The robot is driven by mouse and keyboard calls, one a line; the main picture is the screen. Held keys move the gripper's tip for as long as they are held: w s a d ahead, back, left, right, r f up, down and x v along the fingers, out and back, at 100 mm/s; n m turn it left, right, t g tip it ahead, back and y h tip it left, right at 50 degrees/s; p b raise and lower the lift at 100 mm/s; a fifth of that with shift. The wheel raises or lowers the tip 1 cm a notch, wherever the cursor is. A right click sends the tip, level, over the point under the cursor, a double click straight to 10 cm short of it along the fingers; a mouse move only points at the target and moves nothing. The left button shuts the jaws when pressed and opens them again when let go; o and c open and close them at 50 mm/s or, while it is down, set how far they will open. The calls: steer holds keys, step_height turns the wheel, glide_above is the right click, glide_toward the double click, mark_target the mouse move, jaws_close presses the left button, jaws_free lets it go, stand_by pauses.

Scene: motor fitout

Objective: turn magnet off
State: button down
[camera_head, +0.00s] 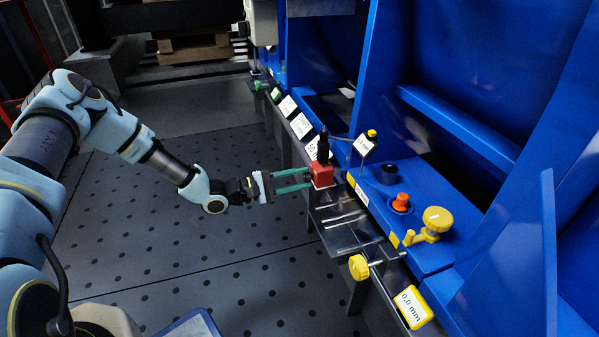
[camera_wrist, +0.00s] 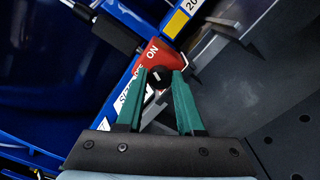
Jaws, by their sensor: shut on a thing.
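The magnet is a small red block (camera_head: 323,174) on the metal ledge at the blue machine's edge. In the wrist view the red block (camera_wrist: 158,54) carries white lettering that reads "ON". A round black knob (camera_wrist: 159,77) is on its near face. My gripper (camera_head: 308,180) reaches in from the left with two green fingers. In the wrist view my gripper (camera_wrist: 161,73) has its fingertips on either side of the black knob, shut on it. The fingertips hide parts of the knob and of the red face.
A black post (camera_head: 323,146) rises by the block, with a thin rod toward a small white sign (camera_head: 364,145). Yellow knobs (camera_head: 437,219) and an orange knob (camera_head: 401,202) are on the blue machine to the right. The dark perforated floor (camera_head: 190,260) is open at left.

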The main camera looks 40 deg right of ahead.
steer(key=shift+m+p, duration=0.9)
steer(key=shift+m, duration=0.4)
steer(key=c, duration=0.5)
jaws_free()
steer(key=p+v, duration=0.2)
steer(key=v, duration=0.8)
steer(key=shift+w+a, duration=0.15)
steer(key=shift+a, duration=0.25)
